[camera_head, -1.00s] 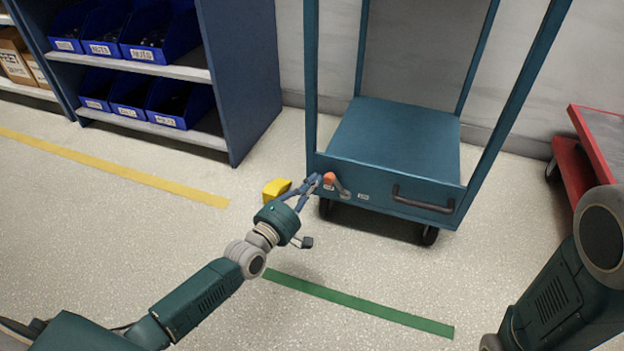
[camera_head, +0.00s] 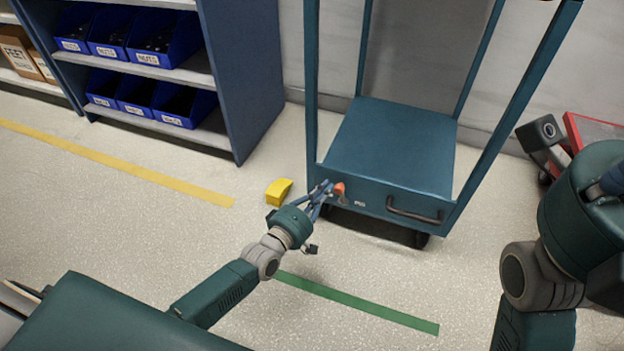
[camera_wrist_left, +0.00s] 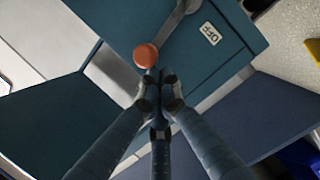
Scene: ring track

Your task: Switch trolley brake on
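The blue trolley (camera_head: 390,150) stands against the wall. Its brake lever has an orange knob (camera_head: 339,189) at the left of the front panel. In the left wrist view the knob (camera_wrist_left: 146,55) sits on a grey lever arm (camera_wrist_left: 180,17), with an "OFF" label (camera_wrist_left: 211,33) to the right of the arm. My left gripper (camera_head: 328,188) is at the knob's left side. My right gripper is not in view.
A yellow block (camera_head: 279,191) lies on the floor left of the trolley. A shelf unit (camera_head: 250,75) with blue bins stands at the left. A red cart (camera_head: 597,133) is at the right, partly behind my right arm. The floor in front is clear, with a green stripe (camera_head: 360,304).

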